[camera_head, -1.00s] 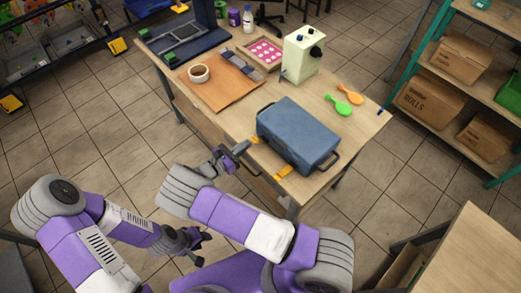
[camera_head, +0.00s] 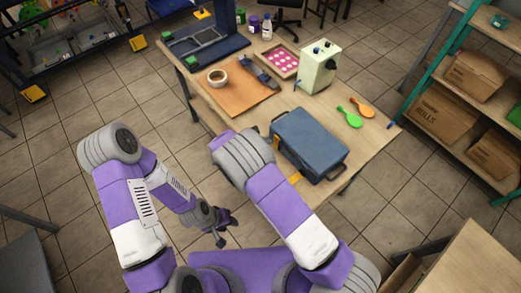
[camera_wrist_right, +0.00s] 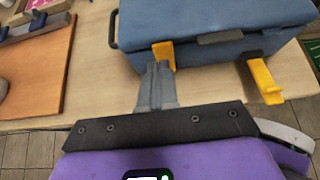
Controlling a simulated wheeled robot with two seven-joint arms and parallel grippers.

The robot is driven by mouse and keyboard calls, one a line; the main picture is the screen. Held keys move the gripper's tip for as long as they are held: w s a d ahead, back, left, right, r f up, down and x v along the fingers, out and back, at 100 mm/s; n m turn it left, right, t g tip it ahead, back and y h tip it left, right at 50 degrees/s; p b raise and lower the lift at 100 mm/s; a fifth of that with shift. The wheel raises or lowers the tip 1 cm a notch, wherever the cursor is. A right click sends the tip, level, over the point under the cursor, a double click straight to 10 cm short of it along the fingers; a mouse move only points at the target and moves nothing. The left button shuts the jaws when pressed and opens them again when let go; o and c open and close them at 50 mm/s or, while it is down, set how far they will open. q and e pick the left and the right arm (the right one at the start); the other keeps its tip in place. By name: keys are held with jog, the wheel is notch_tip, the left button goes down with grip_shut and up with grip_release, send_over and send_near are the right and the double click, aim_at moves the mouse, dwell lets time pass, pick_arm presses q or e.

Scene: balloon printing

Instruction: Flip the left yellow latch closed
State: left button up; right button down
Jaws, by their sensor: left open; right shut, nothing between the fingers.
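The blue case (camera_head: 308,140) lies shut on the table and also shows in the right wrist view (camera_wrist_right: 210,20). Its left yellow latch (camera_wrist_right: 163,50) stands roughly upright against the case front. Its right yellow latch (camera_wrist_right: 265,82) sticks outward and down; it also shows in the head view (camera_head: 294,179). My right gripper (camera_wrist_right: 158,70) is shut and empty, its tips right at the left latch, overlapping its lower part; contact is unclear. My own arm hides this gripper in the head view. My left gripper (camera_head: 227,228) is open and empty, low, away from the table.
The wooden table (camera_head: 375,140) also bears a light green machine (camera_head: 318,67), a green paddle (camera_head: 349,117), an orange paddle (camera_head: 363,106), a tape roll (camera_head: 217,78) and a brown board (camera_head: 235,97). Shelves with cardboard boxes (camera_head: 441,116) stand at the right.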

pick_arm(q)
jog(key=shift+r+p, duration=0.3)
jog(key=shift+r, duration=0.1)
pick_arm(e)
jog(key=shift+r, duration=0.6)
pick_arm(q)
jog(key=shift+s+a, duration=0.15)
jog(key=shift+s, duration=0.25)
pick_arm(e)
jog(key=v, duration=1.3)
jog(key=shift+s, duration=0.1)
